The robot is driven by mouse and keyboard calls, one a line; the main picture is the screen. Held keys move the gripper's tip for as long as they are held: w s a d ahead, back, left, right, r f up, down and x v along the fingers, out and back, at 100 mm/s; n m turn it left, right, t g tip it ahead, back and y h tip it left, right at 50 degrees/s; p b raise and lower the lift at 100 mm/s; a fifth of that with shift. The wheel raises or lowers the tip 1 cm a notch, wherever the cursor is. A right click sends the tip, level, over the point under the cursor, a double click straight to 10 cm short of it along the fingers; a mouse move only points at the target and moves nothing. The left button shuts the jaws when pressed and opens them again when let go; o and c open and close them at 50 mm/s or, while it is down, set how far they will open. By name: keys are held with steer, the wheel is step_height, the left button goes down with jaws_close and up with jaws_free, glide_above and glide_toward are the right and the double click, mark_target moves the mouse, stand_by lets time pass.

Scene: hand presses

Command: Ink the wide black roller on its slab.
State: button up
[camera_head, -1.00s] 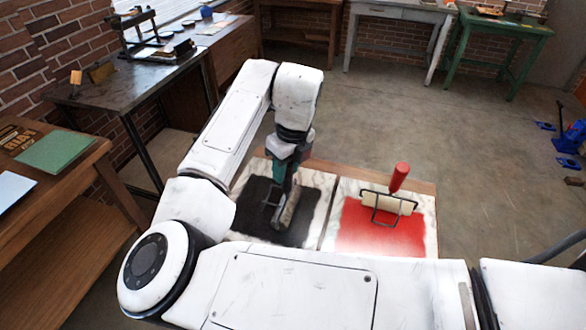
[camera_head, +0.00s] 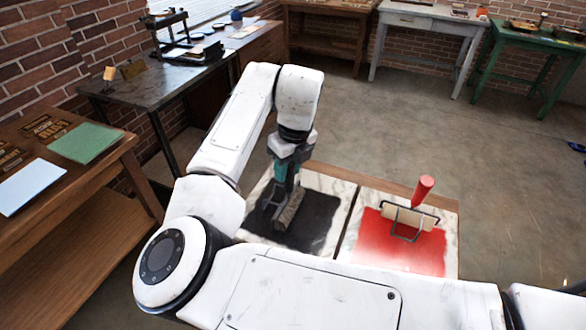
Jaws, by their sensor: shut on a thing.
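The wide black roller (camera_head: 290,210) is on the inked black slab (camera_head: 322,228), over the left-middle of the black ink patch. It looks to be in contact with the ink, but I cannot be sure. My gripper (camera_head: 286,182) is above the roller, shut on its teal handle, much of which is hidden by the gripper. The slab is pale marble with a black patch. Its near edge is hidden behind my arm.
To the right is a marble slab with red ink (camera_head: 385,250), bearing a red-handled roller (camera_head: 423,190). A dark metal table (camera_head: 160,95) and a wooden bench (camera_head: 110,210) stand at left. The floor (camera_head: 420,120) behind the slabs is clear.

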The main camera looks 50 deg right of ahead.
steer(key=shift+w+a, duration=1.15)
steer(key=shift+w, duration=1.95)
steer(key=shift+s+d+p, duration=0.45)
steer(key=shift+s+p, duration=0.1)
steer(key=shift+s, duration=0.65)
steer(key=shift+s+d+p, duration=0.4)
steer(key=shift+s+p, duration=0.1)
steer(key=shift+s, duration=0.65)
steer(key=shift+s+d+p, duration=0.45)
steer(key=shift+s+p, duration=0.1)
steer(key=shift+s, duration=0.75)
steer(key=s+d+p, duration=0.2)
steer(key=s, duration=0.5)
steer(key=shift+d, duration=0.3)
steer(key=shift+f, duration=0.1)
steer(key=shift+w+p, duration=0.1)
steer(key=shift+p, duration=0.25)
